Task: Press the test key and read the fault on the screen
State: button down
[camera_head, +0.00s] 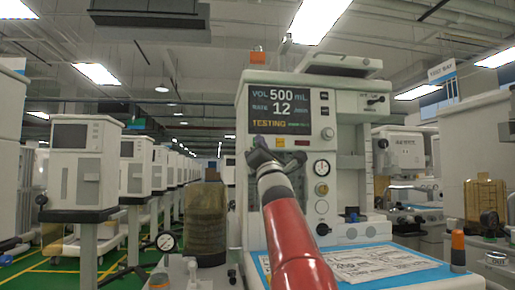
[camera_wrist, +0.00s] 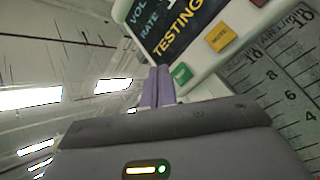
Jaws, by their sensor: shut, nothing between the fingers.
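The anaesthesia machine's screen (camera_head: 310,113) reads "VOL 500 mL", "RATE 12" and, in yellow, "TESTING" with a small bar beside it. The screen also shows in part in the wrist view (camera_wrist: 188,12). Below it are a green key (camera_wrist: 181,73), a yellow key marked MUTE (camera_wrist: 222,38) and a red key (camera_head: 302,142). My gripper (camera_head: 257,146) is shut and empty in front of the panel's lower left. In the wrist view its fingertips (camera_wrist: 157,70) are just beside the green key; I cannot tell whether they touch. The green key is hidden by my gripper in the head view.
A round gauge (camera_head: 322,168) and knobs sit on the panel right of my arm. A blue-edged worktop with a printed sheet (camera_head: 375,264) lies below. An orange-capped post (camera_head: 458,247) stands at its right. A dark bellows canister (camera_head: 206,222) stands left. More carts line both sides.

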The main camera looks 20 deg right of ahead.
jog(key=s+b, duration=0.1)
jog(key=s+a+b, duration=0.1)
jog(key=s, duration=0.1)
jog(key=shift+f, duration=0.1)
dwell(0.8)
